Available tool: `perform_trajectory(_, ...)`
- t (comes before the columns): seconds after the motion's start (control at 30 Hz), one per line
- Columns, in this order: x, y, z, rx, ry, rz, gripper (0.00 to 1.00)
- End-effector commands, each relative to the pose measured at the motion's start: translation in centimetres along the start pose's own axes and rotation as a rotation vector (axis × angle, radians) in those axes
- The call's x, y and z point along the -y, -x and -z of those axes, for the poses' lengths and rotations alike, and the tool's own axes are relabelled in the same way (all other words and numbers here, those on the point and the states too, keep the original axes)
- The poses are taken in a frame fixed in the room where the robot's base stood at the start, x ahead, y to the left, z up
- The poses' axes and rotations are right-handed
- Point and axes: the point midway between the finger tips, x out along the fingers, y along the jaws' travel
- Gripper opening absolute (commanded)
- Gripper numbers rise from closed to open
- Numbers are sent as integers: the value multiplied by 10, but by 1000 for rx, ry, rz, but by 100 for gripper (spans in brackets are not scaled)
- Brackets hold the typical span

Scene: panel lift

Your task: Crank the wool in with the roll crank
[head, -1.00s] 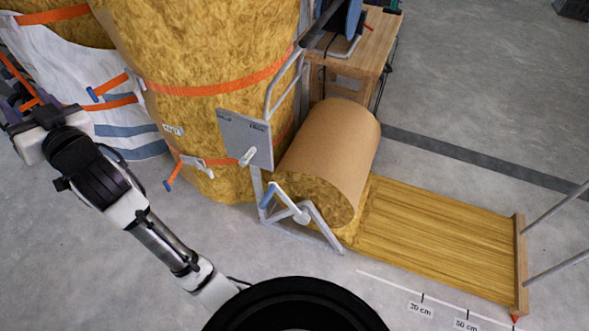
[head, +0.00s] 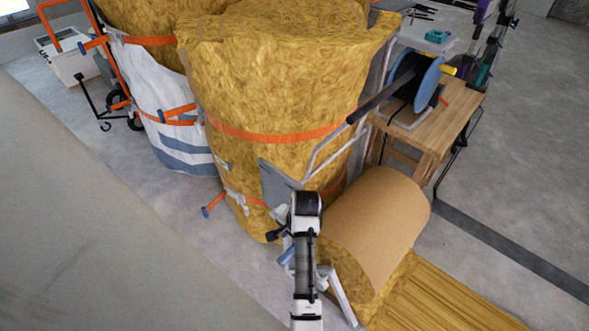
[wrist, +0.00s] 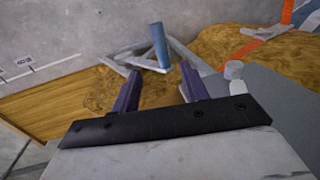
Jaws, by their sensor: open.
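The brown-backed wool roll (head: 378,222) lies beside the tall wool bales, with the yellow wool strip (head: 440,300) running out from it to the lower right. The crank's blue handle (head: 287,256) shows just left of my arm; the arm hides part of the crank. In the wrist view the blue handle (wrist: 158,45) stands up from the grey crank arm (wrist: 146,62). My gripper (wrist: 160,72) is open and empty. Its two dark fingers appear on either side of the handle's line, with the handle beyond their tips; the exact gap cannot be told.
A grey plate (head: 274,182) with a white knob (head: 282,212) stands close behind my wrist; the knob also shows in the wrist view (wrist: 234,70). Strapped wool bales (head: 270,90) rise behind it. A wooden bench (head: 450,115) with a blue reel stands at the right.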

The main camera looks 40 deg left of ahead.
Motion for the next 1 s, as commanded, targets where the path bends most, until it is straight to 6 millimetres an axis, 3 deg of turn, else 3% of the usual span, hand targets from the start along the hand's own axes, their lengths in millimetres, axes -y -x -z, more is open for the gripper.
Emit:
perform_trajectory(0.3,0,-68,-1,1,3,-2,44)
perform_trajectory(0.5,0,-101,0,-1,3,0,44)
perform_trajectory(0.7,0,-116,1,-3,2,2,44)
perform_trajectory(1.0,0,-118,1,-3,2,3,44)
